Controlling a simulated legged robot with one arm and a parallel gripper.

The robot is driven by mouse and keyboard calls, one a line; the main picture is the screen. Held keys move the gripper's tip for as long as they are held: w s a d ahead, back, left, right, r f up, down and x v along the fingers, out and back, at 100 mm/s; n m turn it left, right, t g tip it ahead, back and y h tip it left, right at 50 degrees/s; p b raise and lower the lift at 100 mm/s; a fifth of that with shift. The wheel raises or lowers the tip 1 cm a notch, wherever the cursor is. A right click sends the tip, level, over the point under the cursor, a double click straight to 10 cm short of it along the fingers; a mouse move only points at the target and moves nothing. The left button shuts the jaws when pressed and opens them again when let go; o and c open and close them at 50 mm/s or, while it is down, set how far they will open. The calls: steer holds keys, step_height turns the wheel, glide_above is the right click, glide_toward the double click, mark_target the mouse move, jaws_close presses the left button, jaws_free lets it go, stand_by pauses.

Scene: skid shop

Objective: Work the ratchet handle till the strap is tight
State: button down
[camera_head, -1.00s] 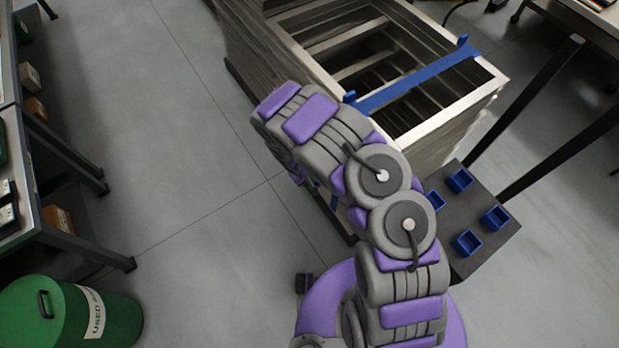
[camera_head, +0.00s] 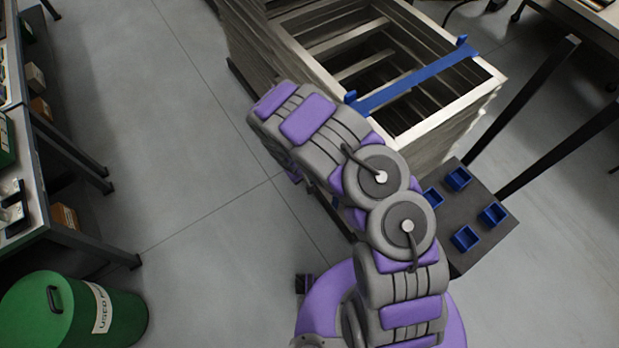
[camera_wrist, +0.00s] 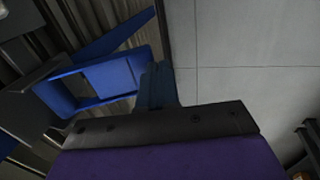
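A blue strap (camera_head: 415,82) runs across the top of a stack of wooden frames in the head view, with upright blue pieces at both edges. In the wrist view a blue rectangular ratchet handle frame (camera_wrist: 137,63) stands close in front of my gripper (camera_wrist: 160,122). The gripper shows as a dark bolted bar over a purple part. A dark blue upright piece rises from the bar beside the handle. I cannot tell whether the fingers hold the handle. In the head view my arm hides the gripper and the ratchet.
The wooden stack (camera_head: 455,107) stands beyond my arm. A dark platform (camera_head: 468,213) with blue cups and black posts is at the right. A bench (camera_head: 75,235) and a green used-waste drum (camera_head: 60,320) stand at the left. Open grey floor lies between.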

steer(key=s+a+r+p, duration=0.2)
steer(key=s+a+r, duration=0.1)
steer(key=a+r, duration=0.3)
steer(key=shift+v, duration=0.95)
steer(key=shift+s+d, duration=0.15)
steer(key=shift+d, duration=0.2)
steer(key=shift+a, duration=0.25)
steer(key=shift+d, duration=0.15)
